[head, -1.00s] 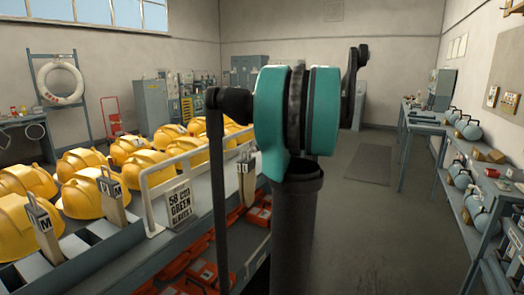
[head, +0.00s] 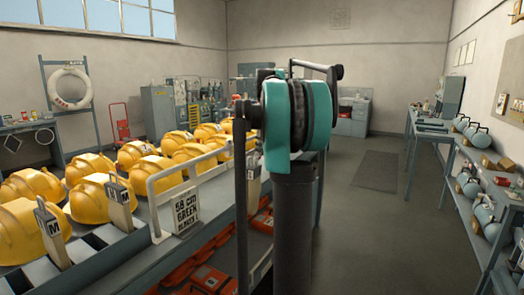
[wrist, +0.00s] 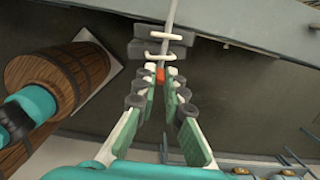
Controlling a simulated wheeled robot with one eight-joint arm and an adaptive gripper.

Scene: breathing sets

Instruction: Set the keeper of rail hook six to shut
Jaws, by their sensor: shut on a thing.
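In the wrist view my gripper (wrist: 160,80) has its fingers drawn together at the tips around a small orange-red piece (wrist: 160,74). I cannot tell for certain whether this piece is a hook's keeper. Just beyond the fingertips, pale curved hook-like pieces (wrist: 163,33) sit on dark grey blocks (wrist: 160,50) along a thin pale rail (wrist: 171,14). No hook number is readable. In the head view my gripper does not show, and my teal and dark arm stands across the middle.
In the wrist view a wooden barrel (wrist: 75,78) stands close on the left. The floor (head: 390,215) between is clear.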

